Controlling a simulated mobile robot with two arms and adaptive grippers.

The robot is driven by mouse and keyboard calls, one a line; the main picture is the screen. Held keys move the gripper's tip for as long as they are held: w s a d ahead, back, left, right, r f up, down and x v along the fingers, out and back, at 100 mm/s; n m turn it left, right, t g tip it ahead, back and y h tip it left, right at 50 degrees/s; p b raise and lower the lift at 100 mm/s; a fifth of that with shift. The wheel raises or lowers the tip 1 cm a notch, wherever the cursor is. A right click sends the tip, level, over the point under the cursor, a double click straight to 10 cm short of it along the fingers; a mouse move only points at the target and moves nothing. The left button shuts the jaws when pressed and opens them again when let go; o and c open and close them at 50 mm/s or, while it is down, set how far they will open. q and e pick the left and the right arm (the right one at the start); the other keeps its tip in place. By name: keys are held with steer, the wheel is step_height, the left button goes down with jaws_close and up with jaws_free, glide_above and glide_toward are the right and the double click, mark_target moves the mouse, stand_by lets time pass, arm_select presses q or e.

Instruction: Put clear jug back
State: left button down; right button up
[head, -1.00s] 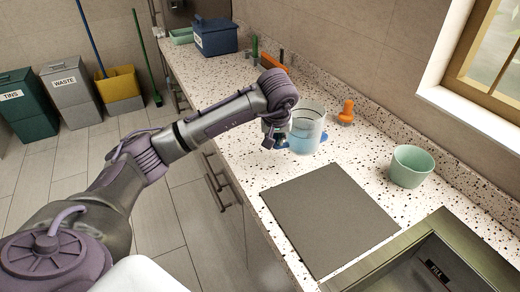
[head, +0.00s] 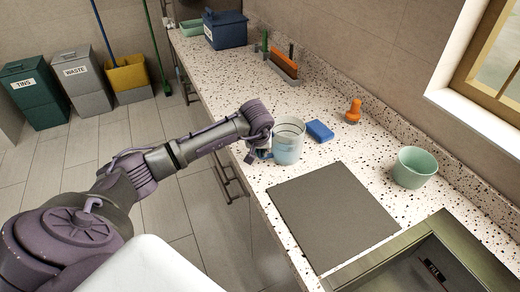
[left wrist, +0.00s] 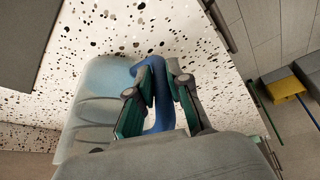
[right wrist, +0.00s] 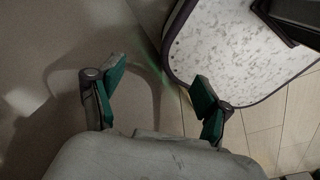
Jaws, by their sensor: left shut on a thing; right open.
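The clear jug (head: 289,146) has a blue handle (left wrist: 157,85) and bluish lower walls in the head view. It looks upright at the counter, left of a blue sponge. I cannot tell whether its base touches the counter. My left gripper (head: 262,153) is at the jug's left side, shut on the handle. In the left wrist view the green finger pads of my left gripper (left wrist: 158,103) sit either side of the handle, with the jug's body (left wrist: 98,105) to the left. My right gripper (right wrist: 155,98) is open and empty, away from the jug.
The speckled counter (head: 225,95) holds the blue sponge (head: 320,131), an orange object (head: 353,110), a green bowl (head: 412,167) and a grey mat (head: 330,215). A sink (head: 430,265) is at the front right. A blue box (head: 224,32) stands far back. Bare counter lies behind the jug.

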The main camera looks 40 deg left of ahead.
arm_select(q)
steer(key=shift+f, duration=0.1)
steer(key=c, duration=1.1)
jaws_free()
steer(key=shift+r, duration=0.35)
steer(key=b+v, duration=0.2)
steer(key=v, duration=0.9)
steer(key=shift+s+r, duration=0.25)
steer(key=shift+d, duration=0.1)
